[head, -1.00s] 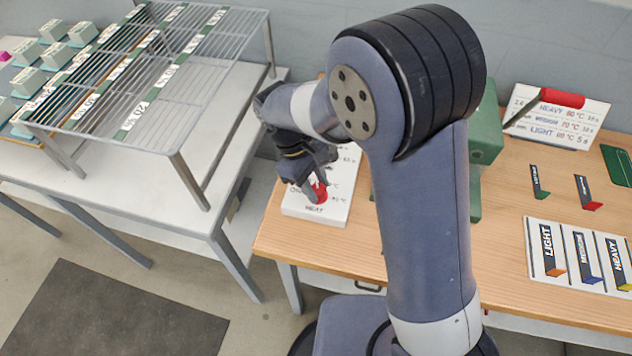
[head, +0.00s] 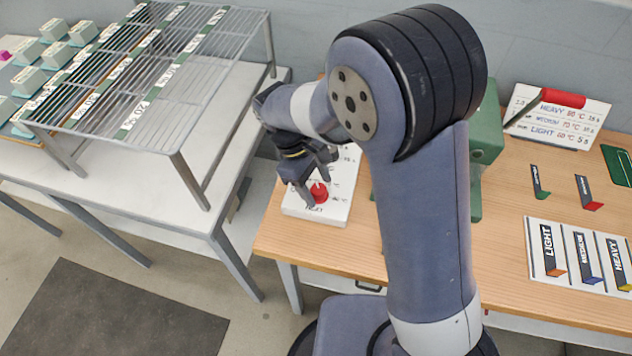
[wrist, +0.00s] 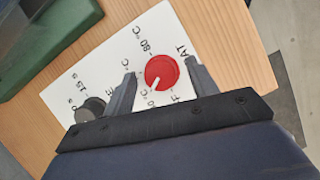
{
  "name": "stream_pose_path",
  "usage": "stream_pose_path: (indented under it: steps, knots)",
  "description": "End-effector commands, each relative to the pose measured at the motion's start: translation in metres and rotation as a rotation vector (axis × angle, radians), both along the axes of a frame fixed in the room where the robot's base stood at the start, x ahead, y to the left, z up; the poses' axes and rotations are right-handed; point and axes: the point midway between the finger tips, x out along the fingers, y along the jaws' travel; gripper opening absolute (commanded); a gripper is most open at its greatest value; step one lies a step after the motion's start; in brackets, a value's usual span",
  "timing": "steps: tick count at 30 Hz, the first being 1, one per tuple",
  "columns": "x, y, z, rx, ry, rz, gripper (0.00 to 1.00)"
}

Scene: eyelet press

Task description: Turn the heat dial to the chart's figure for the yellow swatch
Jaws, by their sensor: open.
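The red heat dial (head: 319,193) sits on a white panel (head: 336,210) at the table's left end. In the wrist view the dial (wrist: 161,73) has a white pointer aimed down-left, toward a partly hidden °C mark; "80 °C" stands above it. My gripper (wrist: 160,77) is open, one finger on each side of the dial; contact cannot be told. In the head view my gripper (head: 309,171) is just above the panel. The chart (head: 560,118) reads HEAVY 80 °C, MEDIUM 70 °C, LIGHT 60 °C. The yellow-tipped swatch (head: 616,262) is labelled HEAVY on the sample card (head: 540,270).
A second, dark dial (wrist: 90,108) is on the same panel. A green press (head: 487,150) stands right of the panel, partly behind my arm. Two loose swatches, green-tipped (head: 540,182) and red-tipped (head: 587,193), lie near the card. A wire rack (head: 190,110) stands on the left table.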

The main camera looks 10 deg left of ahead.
Motion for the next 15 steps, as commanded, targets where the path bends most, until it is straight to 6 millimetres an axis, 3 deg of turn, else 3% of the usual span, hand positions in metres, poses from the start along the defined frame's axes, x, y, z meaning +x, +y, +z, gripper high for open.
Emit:
stream_pose_path:
  steps: [8, 15]
  knots:
    - [0.003, 0.006, 0.014, 0.003, -0.004, 0.001, 0.55]
    - [0.009, 0.024, 0.058, 0.005, -0.004, 0.001, 0.55]
